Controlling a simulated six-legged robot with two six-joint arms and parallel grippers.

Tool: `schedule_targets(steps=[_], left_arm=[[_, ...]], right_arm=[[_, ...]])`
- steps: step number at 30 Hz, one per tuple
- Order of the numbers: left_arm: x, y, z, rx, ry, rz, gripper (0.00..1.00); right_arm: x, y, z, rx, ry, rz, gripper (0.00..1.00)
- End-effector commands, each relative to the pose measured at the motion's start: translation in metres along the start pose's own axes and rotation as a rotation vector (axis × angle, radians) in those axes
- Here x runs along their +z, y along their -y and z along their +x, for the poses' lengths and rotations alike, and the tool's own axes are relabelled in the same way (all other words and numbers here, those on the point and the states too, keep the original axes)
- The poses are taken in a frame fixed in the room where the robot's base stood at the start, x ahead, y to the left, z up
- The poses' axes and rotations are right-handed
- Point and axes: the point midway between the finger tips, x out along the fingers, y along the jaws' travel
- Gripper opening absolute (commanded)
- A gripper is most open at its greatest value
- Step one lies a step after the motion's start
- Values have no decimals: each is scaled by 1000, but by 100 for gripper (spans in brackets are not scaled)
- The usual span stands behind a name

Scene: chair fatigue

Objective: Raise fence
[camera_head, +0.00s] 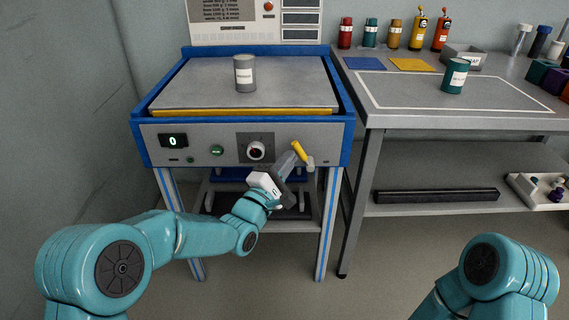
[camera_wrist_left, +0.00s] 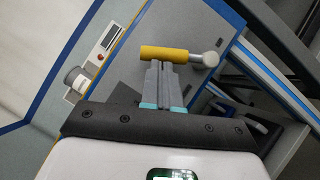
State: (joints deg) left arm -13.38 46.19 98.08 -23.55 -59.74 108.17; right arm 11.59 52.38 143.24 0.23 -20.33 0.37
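The yellow fence bar (camera_head: 243,112) runs low along the front edge of the grey, blue-framed machine top. A yellow handle (camera_head: 300,151) with a pale round end sits at the right of the machine's front panel. In the left wrist view the handle (camera_wrist_left: 178,54) lies crosswise at my fingertips. My left gripper (camera_head: 289,161) reaches up to it from the lower left. Its two grey fingers (camera_wrist_left: 162,72) are close together, with nothing visible between them. The tips meet or nearly meet the handle; contact is unclear. My right arm shows at lower right, its gripper out of view.
A grey can (camera_head: 245,74) stands on the machine top. The panel has a display (camera_head: 173,140) reading 0, a green button (camera_head: 217,150) and a dial (camera_head: 256,151). A bench (camera_head: 430,110) with bottles and a green can (camera_head: 455,76) stands at right.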

Motion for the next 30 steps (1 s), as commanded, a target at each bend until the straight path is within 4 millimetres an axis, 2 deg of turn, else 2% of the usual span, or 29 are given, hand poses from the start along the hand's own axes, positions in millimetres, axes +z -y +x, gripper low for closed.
schedule_targets(steps=[9,18,25,30], left_arm=[[16,-13,10,-130,3,199,0],[32,-15,21,-290,3,437,0],[44,-10,28,-407,3,611,0],[49,-6,33,-404,2,607,0]], right_arm=[[4,10,-19,-1,11,-12,43],[10,20,-37,-3,26,-27,43],[12,22,-41,-4,31,-32,43],[11,21,-38,-4,30,-31,43]])
